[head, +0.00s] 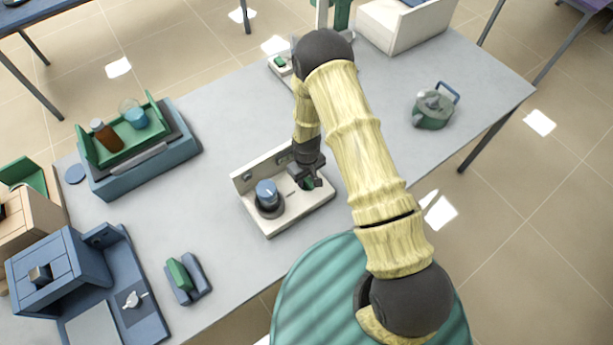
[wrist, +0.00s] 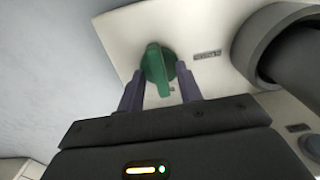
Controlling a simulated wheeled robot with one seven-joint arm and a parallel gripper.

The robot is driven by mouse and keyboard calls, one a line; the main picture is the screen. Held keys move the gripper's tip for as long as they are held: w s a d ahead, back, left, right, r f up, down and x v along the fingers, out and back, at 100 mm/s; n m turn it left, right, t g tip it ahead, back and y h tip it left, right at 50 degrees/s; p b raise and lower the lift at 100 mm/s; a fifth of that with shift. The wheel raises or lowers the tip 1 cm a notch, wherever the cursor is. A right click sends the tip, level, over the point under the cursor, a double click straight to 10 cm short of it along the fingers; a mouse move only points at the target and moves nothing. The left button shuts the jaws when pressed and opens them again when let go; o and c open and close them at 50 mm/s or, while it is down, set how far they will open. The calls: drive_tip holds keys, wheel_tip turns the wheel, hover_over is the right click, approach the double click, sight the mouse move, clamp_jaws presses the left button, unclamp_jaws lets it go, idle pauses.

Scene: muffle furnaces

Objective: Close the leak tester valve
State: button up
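The leak tester (head: 283,217) is a white box with a low back panel, near the middle of the grey table. A blue-topped dark round part (head: 267,197) stands on its left side. Its green valve handle (wrist: 159,68) shows in the wrist view, on the white face, its long grip pointing toward my gripper. My gripper (wrist: 158,88) is open, with one dark finger on each side of the handle's lower end. I cannot tell whether the fingers touch it. In the head view my gripper (head: 309,182) hides most of the handle.
A blue-green tray unit (head: 150,165) holding bottles stands at the left. A blue furnace-like box (head: 60,270) and a small green-and-blue block (head: 187,277) are at the front left. A green kettle-like pot (head: 433,110) stands at the right. The table between is mostly clear.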

clamp_jaws()
